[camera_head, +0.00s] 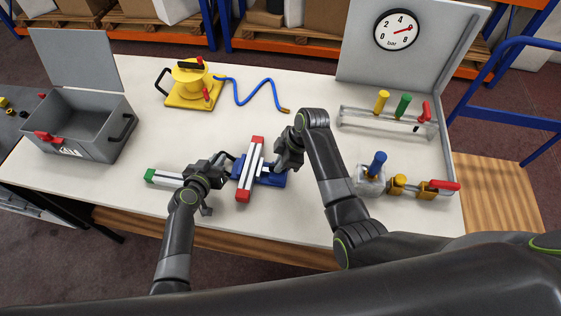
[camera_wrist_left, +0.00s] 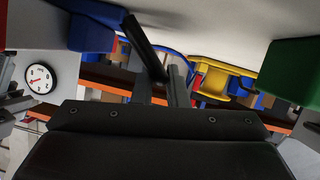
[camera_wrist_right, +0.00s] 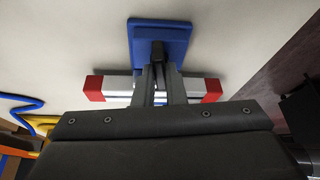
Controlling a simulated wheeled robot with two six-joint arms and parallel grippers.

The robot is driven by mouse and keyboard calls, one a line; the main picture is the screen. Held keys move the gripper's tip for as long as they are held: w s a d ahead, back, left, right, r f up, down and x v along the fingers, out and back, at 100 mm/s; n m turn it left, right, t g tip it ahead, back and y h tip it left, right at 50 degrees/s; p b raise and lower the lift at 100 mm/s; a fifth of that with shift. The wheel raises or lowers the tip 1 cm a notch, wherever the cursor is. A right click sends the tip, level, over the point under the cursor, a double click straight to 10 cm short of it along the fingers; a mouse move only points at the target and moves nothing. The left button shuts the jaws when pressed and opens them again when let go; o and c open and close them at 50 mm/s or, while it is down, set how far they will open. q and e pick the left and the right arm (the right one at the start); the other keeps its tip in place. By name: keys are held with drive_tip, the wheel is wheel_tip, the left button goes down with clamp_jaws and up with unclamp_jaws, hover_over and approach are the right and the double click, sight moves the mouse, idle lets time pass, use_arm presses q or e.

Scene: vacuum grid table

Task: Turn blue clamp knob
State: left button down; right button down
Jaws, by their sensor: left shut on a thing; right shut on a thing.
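The blue clamp (camera_head: 273,180) lies near the front middle of the table, with a silver bar with red ends (camera_head: 250,169) across it. My left gripper (camera_head: 221,168) is at its left side. In the left wrist view its fingers (camera_wrist_left: 165,88) are shut on a black rod-like handle (camera_wrist_left: 147,45); the clamp's blue body (camera_wrist_left: 90,35) shows at upper left. My right gripper (camera_head: 279,163) is at the clamp's right side. In the right wrist view its fingers (camera_wrist_right: 157,75) are shut on a small black knob (camera_wrist_right: 158,50) over the blue base (camera_wrist_right: 160,30). The knob is mostly hidden.
A green-ended bar (camera_head: 163,178) lies beside my left gripper. A yellow unit (camera_head: 190,90) with a blue hose (camera_head: 243,98) stands behind. A grey box (camera_head: 85,125) is at left. Clamps (camera_head: 400,186) and a gauge panel (camera_head: 410,50) are at right.

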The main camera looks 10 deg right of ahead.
drive_tip(key=c, duration=1.5)
unclamp_jaws()
drive_tip(key=shift+v, duration=6)
